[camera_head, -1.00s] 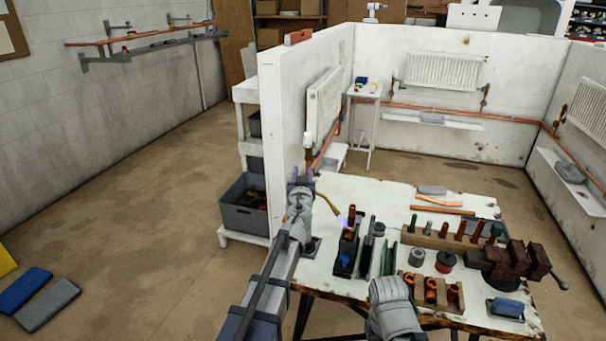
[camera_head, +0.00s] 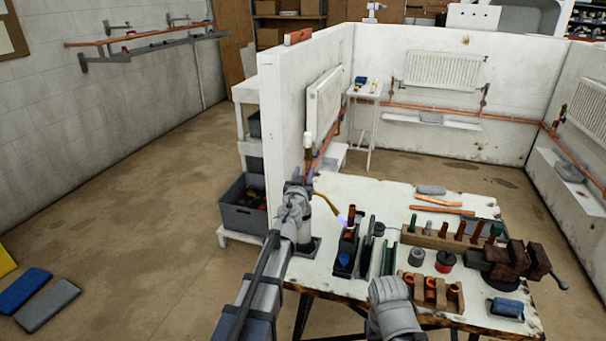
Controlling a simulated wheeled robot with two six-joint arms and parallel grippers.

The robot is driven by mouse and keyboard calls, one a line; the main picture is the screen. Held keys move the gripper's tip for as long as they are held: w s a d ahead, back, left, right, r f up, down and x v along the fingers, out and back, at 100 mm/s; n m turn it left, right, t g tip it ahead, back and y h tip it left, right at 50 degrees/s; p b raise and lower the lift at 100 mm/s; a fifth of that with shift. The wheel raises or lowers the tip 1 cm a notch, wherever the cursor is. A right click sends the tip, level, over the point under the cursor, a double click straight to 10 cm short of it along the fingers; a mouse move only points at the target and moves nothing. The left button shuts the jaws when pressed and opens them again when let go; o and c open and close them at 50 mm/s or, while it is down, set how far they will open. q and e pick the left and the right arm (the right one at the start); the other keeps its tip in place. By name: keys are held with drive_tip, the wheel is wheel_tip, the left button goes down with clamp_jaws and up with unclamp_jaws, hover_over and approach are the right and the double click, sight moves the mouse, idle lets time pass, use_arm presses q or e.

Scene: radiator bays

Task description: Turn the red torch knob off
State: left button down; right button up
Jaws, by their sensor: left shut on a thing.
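The torch (camera_head: 327,203) stands on the near left of the workbench, its curved brass neck leaning right. A small pale violet-blue flame (camera_head: 342,219) shows at the nozzle, so the torch is lit. My left gripper (camera_head: 299,184) is at the top of the torch, where the neck begins, and is shut there. The red knob cannot be made out; the gripper and wrist cover that spot. Part of the grey torch body or base (camera_head: 314,244) shows behind my wrist. A grey link of my right arm shows at bottom centre; its gripper is not seen.
A white partition (camera_head: 290,120) rises behind my left gripper.

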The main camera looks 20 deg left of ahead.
use_arm(q)
drive_tip(key=m+h, duration=0.2)
drive_tip(key=h, duration=0.1)
drive_tip(key=m+g+h, duration=0.1)
drive_tip(key=h, duration=0.1)
drive_tip(key=d+m+h, duration=0.1)
drive_tip(key=m+h, duration=0.1)
drive_tip(key=h, duration=0.1)
drive_tip(key=shift+m+h, duration=0.3)
drive_tip(key=shift+s+d+m+g+h, duration=0.15)
drive_tip(key=shift+d+m+g+h, duration=0.1)
drive_tip(key=shift+m+g+h, duration=0.7)
drive_tip(key=shift+s+d+m+g+h, duration=0.1)
drive_tip(key=shift+d+m+g+h, duration=0.1)
drive_tip(key=shift+m+g+h, duration=0.75)
drive_tip(key=shift+s+d+m+g+h, duration=0.2)
drive_tip(key=shift+m+g+h, duration=0.35)
drive_tip(key=shift+h, duration=0.75)
drive_tip(key=shift+d, duration=0.1)
drive_tip(key=shift+c, duration=2.4)
unclamp_jaws()
drive_tip(key=v, duration=0.7)
drive_tip(key=shift+s+a, duration=0.25)
drive_tip(key=shift+s, duration=0.05)
